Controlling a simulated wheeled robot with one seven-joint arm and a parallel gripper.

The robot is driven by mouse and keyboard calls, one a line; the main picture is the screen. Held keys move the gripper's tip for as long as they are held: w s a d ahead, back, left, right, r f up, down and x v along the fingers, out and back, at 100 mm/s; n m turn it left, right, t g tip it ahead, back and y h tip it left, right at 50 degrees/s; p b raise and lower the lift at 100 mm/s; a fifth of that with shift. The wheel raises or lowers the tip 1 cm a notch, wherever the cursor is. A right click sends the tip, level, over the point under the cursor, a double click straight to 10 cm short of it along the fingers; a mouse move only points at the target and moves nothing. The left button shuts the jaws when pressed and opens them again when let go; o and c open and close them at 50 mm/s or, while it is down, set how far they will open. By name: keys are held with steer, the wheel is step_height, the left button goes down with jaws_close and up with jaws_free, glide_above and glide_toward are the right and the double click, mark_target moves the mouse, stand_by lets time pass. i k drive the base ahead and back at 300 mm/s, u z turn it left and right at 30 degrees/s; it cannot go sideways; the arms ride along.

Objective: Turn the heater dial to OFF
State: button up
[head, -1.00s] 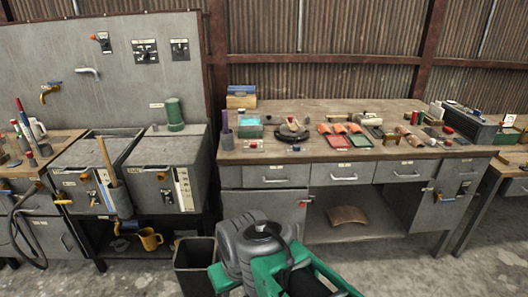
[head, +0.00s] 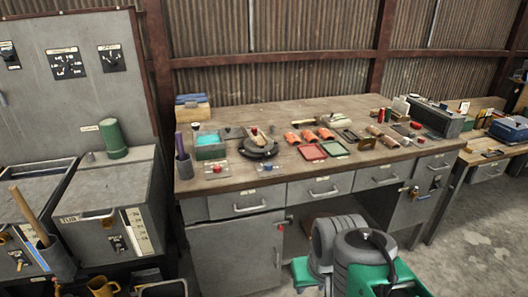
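A grey upright panel (head: 60,110) at the left carries black dial plates with small white markings. One wide dial plate (head: 66,62) is near its middle and a smaller dial plate (head: 111,58) is to its right; a third dark plate (head: 8,55) is at the left edge. Their labels are too small to read, so I cannot tell which is the heater dial or where it points. Small knobs (head: 117,245) also show on the grey tub front below. My gripper is not in view.
A long workbench (head: 240,180) with drawers and many small items stands right of the panel. A green cylinder (head: 112,138) stands on the tub top. A yellow mug (head: 103,287) is at the bottom left. Bare concrete floor (head: 480,230) is open at the right.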

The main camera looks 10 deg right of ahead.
mark_target(217, 168)
steer(key=z, duration=0.35)
steer(key=i, duration=0.8)
steer(key=u, duration=0.6)
steer(key=i, duration=0.65)
steer(key=u, duration=0.65)
